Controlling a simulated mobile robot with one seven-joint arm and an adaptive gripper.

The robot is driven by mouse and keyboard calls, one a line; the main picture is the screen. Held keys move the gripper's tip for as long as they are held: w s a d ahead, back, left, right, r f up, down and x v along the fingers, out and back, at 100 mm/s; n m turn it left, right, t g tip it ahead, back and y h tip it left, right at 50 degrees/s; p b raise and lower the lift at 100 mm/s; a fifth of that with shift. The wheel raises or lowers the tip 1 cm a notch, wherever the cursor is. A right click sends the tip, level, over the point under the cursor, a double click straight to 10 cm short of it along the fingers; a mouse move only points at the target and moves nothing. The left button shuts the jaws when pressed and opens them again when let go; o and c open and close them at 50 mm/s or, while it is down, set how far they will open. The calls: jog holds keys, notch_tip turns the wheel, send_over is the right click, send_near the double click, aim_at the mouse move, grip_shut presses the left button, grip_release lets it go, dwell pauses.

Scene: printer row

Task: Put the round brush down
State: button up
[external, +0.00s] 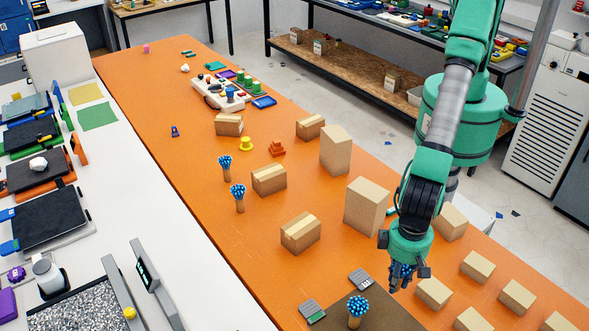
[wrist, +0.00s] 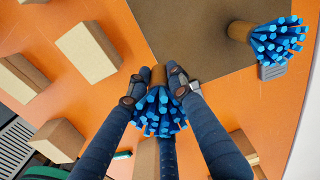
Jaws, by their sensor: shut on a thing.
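My gripper (external: 402,280) is shut on a round brush (wrist: 158,112) with a brown handle and blue bristles. The wrist view shows both fingertips (wrist: 157,84) pressed against its handle. In the external view the held brush is hard to make out among the dark fingers. The gripper hangs near the right side of a brown mat (external: 385,318) on the orange table; the mat also shows in the wrist view (wrist: 195,35). A second round brush (external: 357,309) stands on the mat, also visible in the wrist view (wrist: 268,40).
Cardboard boxes stand close by, including a tall one (external: 366,205) behind the gripper and a small one (external: 433,292) to its right. Two more blue-bristled brushes (external: 239,196) stand further left. Grey flat pieces (external: 311,311) lie by the mat. Bare orange table (external: 215,255) lies left.

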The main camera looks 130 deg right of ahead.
jog(key=shift+w+a+f, duration=0.15)
jog(key=shift+w+a, duration=0.5)
jog(key=shift+w, duration=0.7)
jog(key=shift+w+a+f, duration=0.15)
jog(key=shift+w+a, duration=0.5)
jog(key=shift+w, duration=0.75)
jog(key=shift+w+a+f, duration=0.15)
jog(key=shift+w+a, duration=0.5)
jog(key=shift+w, duration=0.7)
jog(key=shift+f+b, duration=0.35)
jog(key=shift+f, duration=1.4)
jog(key=o, duration=1)
jog(key=shift+f, duration=0.1)
notch_tip(320, 180, up, 12)
jog(key=shift+p, duration=0.4)
